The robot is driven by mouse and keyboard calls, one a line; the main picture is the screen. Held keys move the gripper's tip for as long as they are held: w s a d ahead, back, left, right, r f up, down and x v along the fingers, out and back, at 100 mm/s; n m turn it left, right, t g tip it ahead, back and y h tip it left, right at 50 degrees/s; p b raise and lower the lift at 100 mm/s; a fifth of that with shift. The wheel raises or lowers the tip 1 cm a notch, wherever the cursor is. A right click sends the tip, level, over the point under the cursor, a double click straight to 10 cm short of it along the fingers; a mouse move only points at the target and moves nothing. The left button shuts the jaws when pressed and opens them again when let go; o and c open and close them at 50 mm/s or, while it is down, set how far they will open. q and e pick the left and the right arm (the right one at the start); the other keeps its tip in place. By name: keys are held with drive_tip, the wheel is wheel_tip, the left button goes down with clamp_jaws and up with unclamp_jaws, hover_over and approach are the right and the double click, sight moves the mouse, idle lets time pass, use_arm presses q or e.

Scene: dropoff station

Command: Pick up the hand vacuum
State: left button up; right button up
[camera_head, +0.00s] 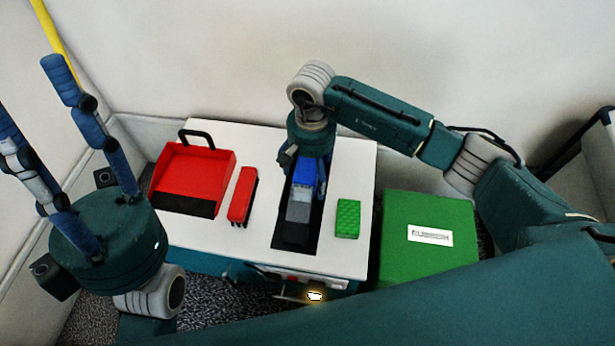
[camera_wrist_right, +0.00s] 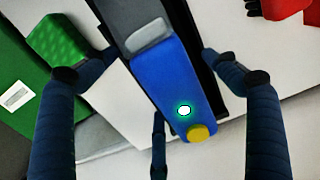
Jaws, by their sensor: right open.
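The hand vacuum (camera_head: 299,211), blue with a grey front part, lies in a long black tray (camera_head: 284,238) on the white-topped station. In the right wrist view its blue body (camera_wrist_right: 172,85) shows a lit green-white spot and a yellow button. My right gripper (camera_head: 305,172) points down over the blue end of the vacuum and hides part of it. In the right wrist view the fingers of this gripper (camera_wrist_right: 157,55) stand apart on either side of the vacuum, with no clear grip on it. My left gripper (camera_head: 30,88) is raised at the far left, fingers spread and empty.
A red dustpan (camera_head: 197,172) with a black handle and a red brush (camera_head: 242,195) lie left of the tray. A green sponge (camera_head: 347,218) lies close to its right. A green box (camera_head: 425,262) stands beside the station's right side. A wall rises behind.

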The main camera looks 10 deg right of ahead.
drive_tip(key=shift+f+b, duration=0.25)
drive_tip(key=shift+b, duration=0.05)
idle(0.5)
drive_tip(key=c, duration=2)
